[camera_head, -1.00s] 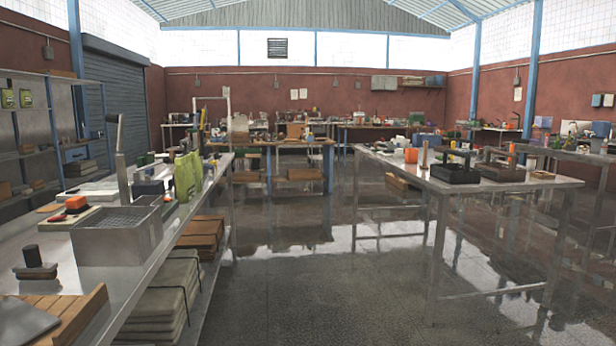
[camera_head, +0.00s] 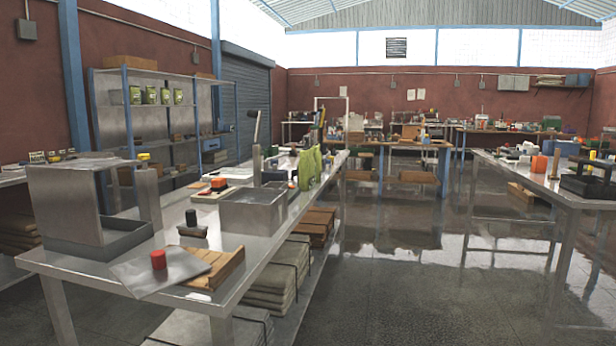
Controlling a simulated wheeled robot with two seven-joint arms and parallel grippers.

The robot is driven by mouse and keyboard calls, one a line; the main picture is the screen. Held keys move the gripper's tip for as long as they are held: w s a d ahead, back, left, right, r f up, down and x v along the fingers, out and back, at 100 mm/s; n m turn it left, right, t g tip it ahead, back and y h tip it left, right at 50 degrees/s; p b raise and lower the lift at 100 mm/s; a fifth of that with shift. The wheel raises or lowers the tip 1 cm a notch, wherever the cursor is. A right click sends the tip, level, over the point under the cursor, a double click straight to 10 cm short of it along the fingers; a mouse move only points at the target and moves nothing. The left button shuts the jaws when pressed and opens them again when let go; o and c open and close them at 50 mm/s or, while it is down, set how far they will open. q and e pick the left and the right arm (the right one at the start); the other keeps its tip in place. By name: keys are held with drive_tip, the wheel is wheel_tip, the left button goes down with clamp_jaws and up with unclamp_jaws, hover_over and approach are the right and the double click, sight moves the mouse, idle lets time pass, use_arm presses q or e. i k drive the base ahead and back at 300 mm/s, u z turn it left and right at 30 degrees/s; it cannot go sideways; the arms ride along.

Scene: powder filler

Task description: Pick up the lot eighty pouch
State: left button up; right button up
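Several small green pouches (camera_head: 151,95) stand in a row on the upper board of the shelf rack at the left back. More green, taller pouch-like bags (camera_head: 309,168) stand upright on the far part of the long metal table. No lot number is readable on any of them, so I cannot tell which is lot eighty. Neither of my grippers is in view.
The long metal table (camera_head: 170,285) holds a metal box-like frame (camera_head: 65,205), an open metal bin (camera_head: 253,208), a wooden slatted block (camera_head: 222,268) and a red-knobbed plate (camera_head: 140,272). Another table (camera_head: 580,200) stands at the right. The floor (camera_head: 400,290) between them is clear.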

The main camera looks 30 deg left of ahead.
sight(306, 168)
drive_tip(key=k, duration=0.6)
drive_tip(key=u, duration=1)
drive_tip(key=i, duration=1)
